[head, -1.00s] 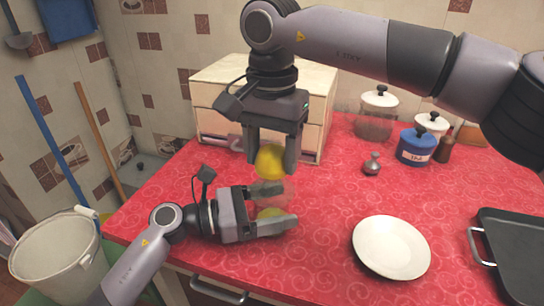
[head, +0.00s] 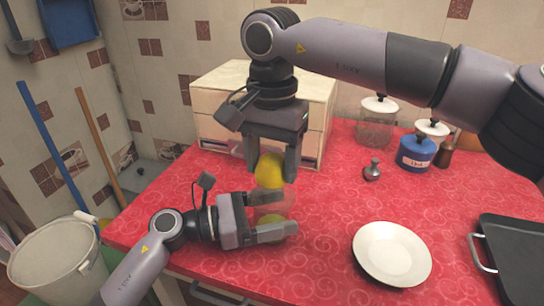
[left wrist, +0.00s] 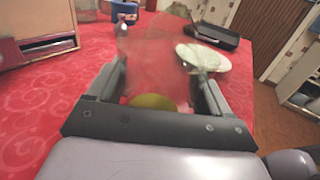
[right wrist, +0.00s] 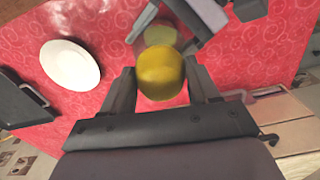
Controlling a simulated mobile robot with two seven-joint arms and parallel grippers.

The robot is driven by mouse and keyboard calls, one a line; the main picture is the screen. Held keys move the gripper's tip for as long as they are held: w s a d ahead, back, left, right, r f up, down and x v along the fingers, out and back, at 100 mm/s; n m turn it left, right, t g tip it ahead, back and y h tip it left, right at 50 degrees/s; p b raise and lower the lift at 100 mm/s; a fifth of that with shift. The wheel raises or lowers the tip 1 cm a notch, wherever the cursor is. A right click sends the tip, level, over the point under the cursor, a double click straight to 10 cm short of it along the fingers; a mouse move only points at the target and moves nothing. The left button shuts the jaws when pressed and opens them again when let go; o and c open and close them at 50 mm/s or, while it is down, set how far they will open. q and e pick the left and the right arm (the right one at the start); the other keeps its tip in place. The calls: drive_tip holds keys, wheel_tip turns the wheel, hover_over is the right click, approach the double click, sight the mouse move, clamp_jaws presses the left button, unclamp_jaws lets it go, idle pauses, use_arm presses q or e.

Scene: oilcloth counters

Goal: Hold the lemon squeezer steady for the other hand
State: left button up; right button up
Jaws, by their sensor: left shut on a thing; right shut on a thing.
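The lemon squeezer (head: 271,211) is see-through, with a yellow-green part low in it. My left gripper (head: 266,216) is shut on it above the red counter. In the left wrist view the clear squeezer (left wrist: 157,65) lies between the fingers, with the yellowish part (left wrist: 153,101) near the palm. A yellow lemon (head: 269,170) is between the fingers of my right gripper (head: 272,172), which points down just above the squeezer. In the right wrist view the lemon (right wrist: 161,72) partly hides the squeezer; I cannot tell whether they touch.
A white plate (head: 391,254) lies to the right, with a dark tray (head: 510,245) beyond it. A pale drawer box (head: 215,100) stands behind my grippers. A small metal item (head: 372,171), a blue canister (head: 416,151) and a glass jar (head: 375,128) stand at the back right.

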drive_tip(key=shift+f, duration=0.8)
drive_tip(key=shift+r, duration=1.05)
drive_tip(key=shift+r, duration=0.15)
drive_tip(key=shift+f, duration=0.35)
drive_tip(key=shift+f, duration=0.9)
drive_tip(key=shift+r, duration=0.1)
drive_tip(key=shift+r, duration=0.95)
